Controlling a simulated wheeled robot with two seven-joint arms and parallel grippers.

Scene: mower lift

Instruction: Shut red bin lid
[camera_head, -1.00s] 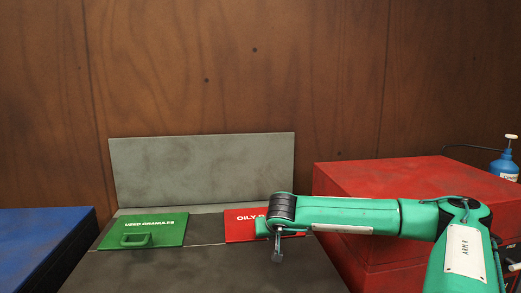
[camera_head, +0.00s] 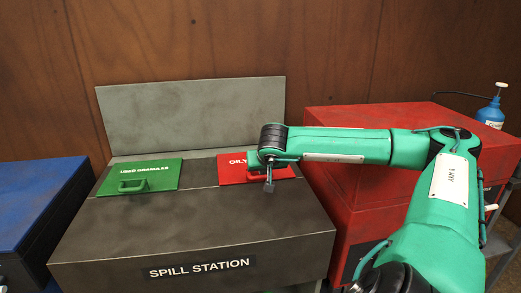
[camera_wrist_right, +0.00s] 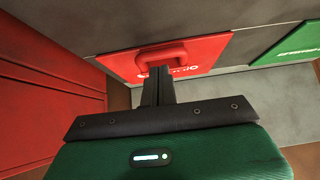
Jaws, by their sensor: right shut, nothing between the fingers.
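The red bin lid (camera_head: 232,171) lies flat in the top of the grey spill station (camera_head: 195,225), right of the green lid. Its lettering is partly hidden behind my right arm. In the right wrist view the red lid (camera_wrist_right: 208,53) shows its red handle (camera_wrist_right: 161,56). My right gripper (camera_head: 269,186) is shut and empty at the red lid. In the right wrist view its closed fingers (camera_wrist_right: 157,82) point at the handle; I cannot tell whether they touch it. My left gripper is not in view.
A green lid (camera_head: 140,176) marked for used granules lies flat on the left. A grey back panel (camera_head: 190,115) stands behind. A red cabinet (camera_head: 400,116) with a blue bottle (camera_head: 490,114) is on the right, a blue cabinet (camera_head: 35,205) on the left.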

